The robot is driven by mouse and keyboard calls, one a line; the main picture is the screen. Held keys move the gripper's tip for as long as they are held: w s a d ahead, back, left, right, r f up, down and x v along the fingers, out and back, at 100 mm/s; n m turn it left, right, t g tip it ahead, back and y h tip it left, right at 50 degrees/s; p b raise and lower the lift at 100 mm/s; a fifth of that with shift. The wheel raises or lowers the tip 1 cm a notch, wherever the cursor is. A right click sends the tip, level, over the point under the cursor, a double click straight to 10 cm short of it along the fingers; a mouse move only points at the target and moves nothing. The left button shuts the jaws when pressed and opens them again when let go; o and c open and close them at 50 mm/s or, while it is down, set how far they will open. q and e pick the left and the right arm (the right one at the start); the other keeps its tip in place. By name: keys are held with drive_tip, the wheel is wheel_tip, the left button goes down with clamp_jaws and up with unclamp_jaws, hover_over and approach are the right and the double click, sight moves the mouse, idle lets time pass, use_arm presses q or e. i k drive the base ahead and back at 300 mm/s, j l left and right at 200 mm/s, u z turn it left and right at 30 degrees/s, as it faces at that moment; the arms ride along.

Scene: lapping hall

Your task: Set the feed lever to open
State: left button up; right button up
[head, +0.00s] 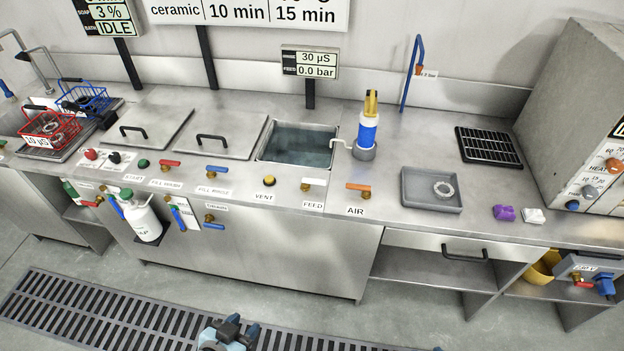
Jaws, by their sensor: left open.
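The feed lever (314,182) is a short white handle on a brass valve body, on the front of the steel bench top. Its handle points right, roughly along the bench edge, above the FEED label (313,205). My left gripper (228,332) shows at the bottom edge, low over the floor grating, open and empty. It is well in front of and below the feed lever, not touching it. A sliver of blue-grey at the bottom edge, right of centre, may be part of my right gripper; its jaws are hidden.
Behind are an open water basin (298,144) and a blue-white filter (367,132). A grey tray (430,195) lies to the right.

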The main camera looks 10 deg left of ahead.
sight(306, 181)
drive_tip(key=i+l, duration=0.25)
drive_tip(key=l, duration=0.15)
drive_tip(key=i+l, duration=0.2)
drive_tip(key=l, duration=0.15)
drive_tip(key=i+l+u, duration=0.1)
drive_tip(key=i+l, duration=0.15)
drive_tip(key=l, duration=0.15)
drive_tip(key=i+l, duration=0.2)
drive_tip(key=l, duration=0.15)
